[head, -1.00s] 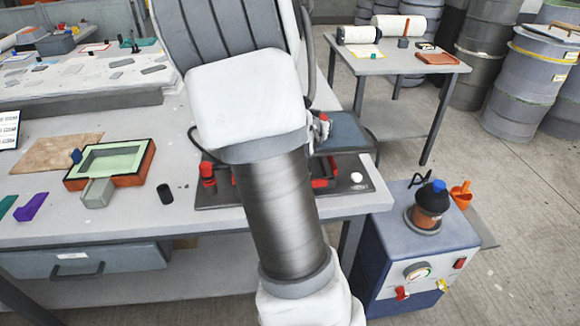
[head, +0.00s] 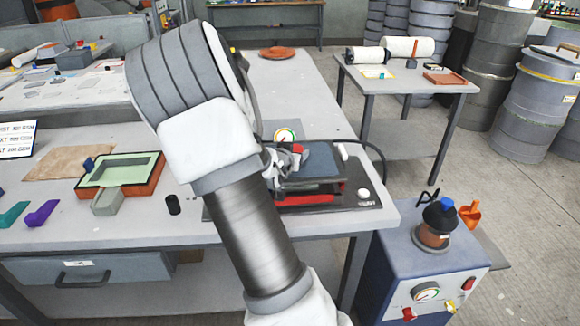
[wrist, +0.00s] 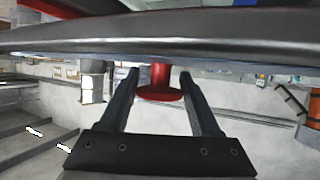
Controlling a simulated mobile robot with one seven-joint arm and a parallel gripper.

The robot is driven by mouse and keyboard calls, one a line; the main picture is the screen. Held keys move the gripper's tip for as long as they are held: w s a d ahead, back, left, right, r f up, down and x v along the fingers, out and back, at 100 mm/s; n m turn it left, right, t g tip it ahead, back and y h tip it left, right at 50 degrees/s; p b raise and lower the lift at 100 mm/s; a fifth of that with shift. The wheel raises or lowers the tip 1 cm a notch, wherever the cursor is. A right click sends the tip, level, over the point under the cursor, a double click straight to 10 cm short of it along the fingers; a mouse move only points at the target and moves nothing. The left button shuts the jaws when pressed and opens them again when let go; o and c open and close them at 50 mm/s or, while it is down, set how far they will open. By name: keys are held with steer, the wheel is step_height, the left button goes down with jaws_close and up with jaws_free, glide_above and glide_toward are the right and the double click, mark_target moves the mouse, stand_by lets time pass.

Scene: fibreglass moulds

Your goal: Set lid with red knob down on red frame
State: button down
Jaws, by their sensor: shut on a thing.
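My gripper (head: 286,172) is shut on the red knob of the lid; in the wrist view the knob (wrist: 161,80) sits between the two fingers. The lid (head: 322,160) is a flat dark blue-grey panel, and its dark edge (wrist: 160,38) crosses the top of the wrist view. In the head view it overlaps the back of the red frame (head: 318,196), whose front side shows below it. I cannot tell whether lid and frame touch. The frame is on a black base plate (head: 375,205). My arm hides the plate's left part.
A white knob (head: 363,193) stands on the plate's right, and a round gauge (head: 285,134) is behind. A green-and-orange mould (head: 120,172) and a black cylinder (head: 173,204) are to the left. A blue machine cabinet (head: 420,270) stands beyond the bench's right edge.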

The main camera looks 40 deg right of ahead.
steer(key=shift+w+a+f, duration=0.2)
steer(key=shift+w+f, duration=0.15)
steer(key=shift+w, duration=0.3)
steer(key=shift+f+b, duration=0.55)
steer(key=shift+f, duration=1.45)
steer(key=shift+f, duration=0.1)
steer(key=shift+c, duration=0.5)
jaws_free()
steer(key=shift+f, duration=0.1)
